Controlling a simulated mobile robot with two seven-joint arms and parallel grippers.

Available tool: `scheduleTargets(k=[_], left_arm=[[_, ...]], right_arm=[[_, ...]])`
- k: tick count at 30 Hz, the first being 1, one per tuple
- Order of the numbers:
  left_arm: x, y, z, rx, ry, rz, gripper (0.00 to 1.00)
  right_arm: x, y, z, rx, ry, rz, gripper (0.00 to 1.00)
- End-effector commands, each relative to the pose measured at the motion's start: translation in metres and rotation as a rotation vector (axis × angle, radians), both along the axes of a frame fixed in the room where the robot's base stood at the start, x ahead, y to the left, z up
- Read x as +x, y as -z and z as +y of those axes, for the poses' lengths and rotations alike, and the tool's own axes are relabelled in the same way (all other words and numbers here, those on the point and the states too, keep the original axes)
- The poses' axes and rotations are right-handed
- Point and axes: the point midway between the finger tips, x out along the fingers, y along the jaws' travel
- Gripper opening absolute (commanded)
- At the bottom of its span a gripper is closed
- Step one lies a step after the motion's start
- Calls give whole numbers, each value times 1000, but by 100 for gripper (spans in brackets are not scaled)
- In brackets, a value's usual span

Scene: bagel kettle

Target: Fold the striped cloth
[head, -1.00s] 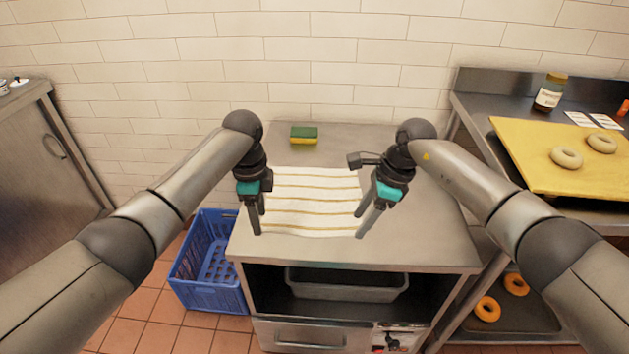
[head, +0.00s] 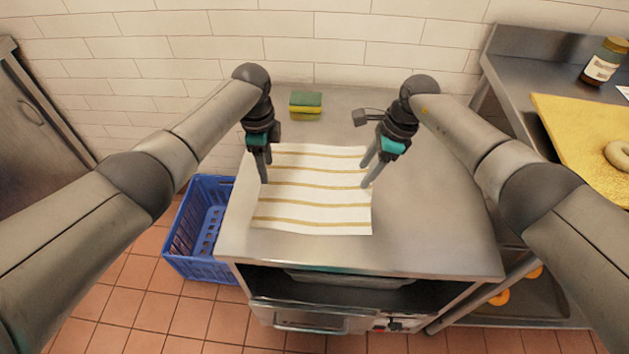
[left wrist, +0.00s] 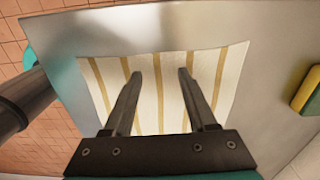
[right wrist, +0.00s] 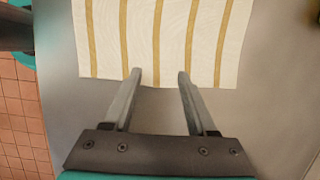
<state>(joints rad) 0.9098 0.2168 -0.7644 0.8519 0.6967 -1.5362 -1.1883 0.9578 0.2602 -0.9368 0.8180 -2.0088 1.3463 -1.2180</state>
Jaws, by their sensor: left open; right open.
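The striped cloth (head: 315,205) lies flat and spread out on the steel table top, white with tan stripes. It also shows in the left wrist view (left wrist: 172,80) and the right wrist view (right wrist: 175,45). My left gripper (head: 265,180) is open and empty at the cloth's left edge, pointing down; in its wrist view its fingers (left wrist: 157,72) overlap the cloth. My right gripper (head: 366,180) is open and empty at the cloth's right edge; in its wrist view its fingertips (right wrist: 160,72) reach the near edge of the cloth. I cannot tell whether either touches it.
A green and yellow sponge (head: 306,106) lies behind the cloth. A blue crate (head: 205,230) stands on the floor at left. A yellow board (head: 580,140) with a bagel (head: 618,154) and a jar (head: 604,62) are at right. The steel table (head: 430,220) is clear right of the cloth.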

Motion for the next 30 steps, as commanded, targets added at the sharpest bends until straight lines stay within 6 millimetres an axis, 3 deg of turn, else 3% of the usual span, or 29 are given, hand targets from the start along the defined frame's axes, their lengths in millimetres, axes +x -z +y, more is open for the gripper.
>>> scheduleTargets(k=[10,27,30], left_arm=[[0,27,-1,0,1,1,57],[0,33,0,-1,1,-1,57],[0,32,0,0,1,0,52]], right_arm=[[0,26,1,2,0,0,57],[0,33,0,1,0,0,57],[0,32,0,0,0,0,52]])
